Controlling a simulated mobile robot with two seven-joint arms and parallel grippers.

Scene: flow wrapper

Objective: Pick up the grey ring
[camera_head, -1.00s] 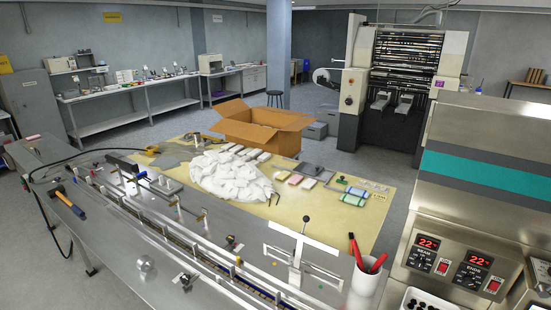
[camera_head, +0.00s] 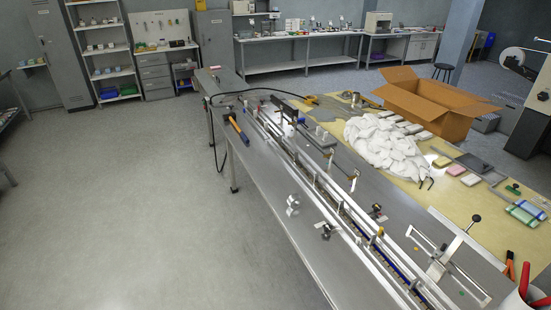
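I cannot pick out the grey ring with certainty. A small shiny grey piece (camera_head: 292,205) lies on the bare steel strip of the long machine table (camera_head: 262,190), left of the rails. It is too small to tell if it is a ring. Neither of my grippers is in view.
The rails (camera_head: 335,200) run along the table. A hammer (camera_head: 238,130) lies at its far left. A white heap (camera_head: 385,140) and an open cardboard box (camera_head: 430,105) are on the yellow surface behind. The floor (camera_head: 120,200) at left is clear.

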